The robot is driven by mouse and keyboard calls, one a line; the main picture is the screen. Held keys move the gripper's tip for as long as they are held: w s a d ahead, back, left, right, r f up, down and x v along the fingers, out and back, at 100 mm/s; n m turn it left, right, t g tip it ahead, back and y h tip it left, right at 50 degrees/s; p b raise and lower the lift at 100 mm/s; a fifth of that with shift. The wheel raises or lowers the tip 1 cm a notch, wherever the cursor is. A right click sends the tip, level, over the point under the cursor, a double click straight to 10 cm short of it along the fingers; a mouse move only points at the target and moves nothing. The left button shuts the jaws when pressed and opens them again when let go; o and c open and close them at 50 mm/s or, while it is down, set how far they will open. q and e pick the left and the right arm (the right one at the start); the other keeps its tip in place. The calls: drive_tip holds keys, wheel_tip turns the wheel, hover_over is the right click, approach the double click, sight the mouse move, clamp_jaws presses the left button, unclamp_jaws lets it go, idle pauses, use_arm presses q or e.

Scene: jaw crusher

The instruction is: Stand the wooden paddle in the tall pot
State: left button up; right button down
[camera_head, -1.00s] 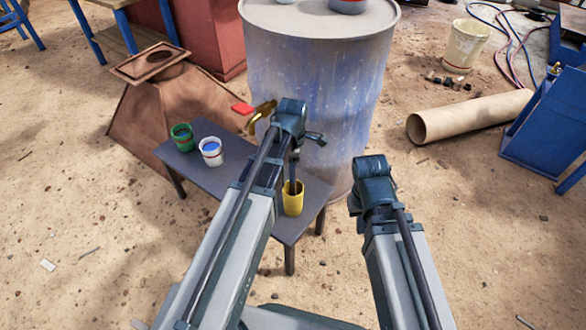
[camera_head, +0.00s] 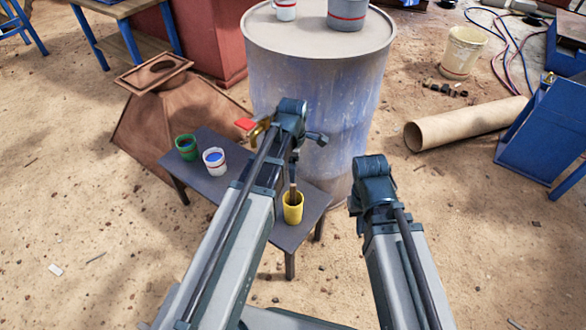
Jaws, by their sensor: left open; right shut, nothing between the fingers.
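The wooden paddle (camera_head: 292,193) stands upright in a yellow pot (camera_head: 292,213) at the right end of a low dark table. Its lower part is hidden inside the pot, and its upper part is close to my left gripper. My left gripper (camera_head: 294,174) points down above the yellow pot. It is open around or just above the paddle's top; contact cannot be told. My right gripper (camera_head: 356,204) is shut and empty, off to the right of the table, largely hidden by its own wrist.
The dark table (camera_head: 240,187) also holds a green pot (camera_head: 186,148) and a white pot with blue contents (camera_head: 214,161). A large blue-grey drum (camera_head: 330,90) stands behind, with a brass tap with a red handle (camera_head: 246,125). A tube (camera_head: 465,124) lies right on open sand.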

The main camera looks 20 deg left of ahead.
use_arm(q)
wheel_tip(320, 180, up, 8)
drive_tip(key=p, duration=0.6)
drive_tip(key=shift+f, duration=0.25)
drive_tip(key=s+d+m+y, duration=0.1)
drive_tip(key=s+d+m, duration=0.5)
drive_tip(key=m, duration=0.6)
drive_tip(key=s+d+m, duration=0.4)
drive_tip(key=s+m, duration=0.4)
drive_tip(key=m, duration=0.4)
wheel_tip(320, 180, up, 15)
drive_tip(key=p, duration=1.5)
drive_tip(key=shift+s+d, duration=0.15)
drive_tip(key=shift+d, duration=0.1)
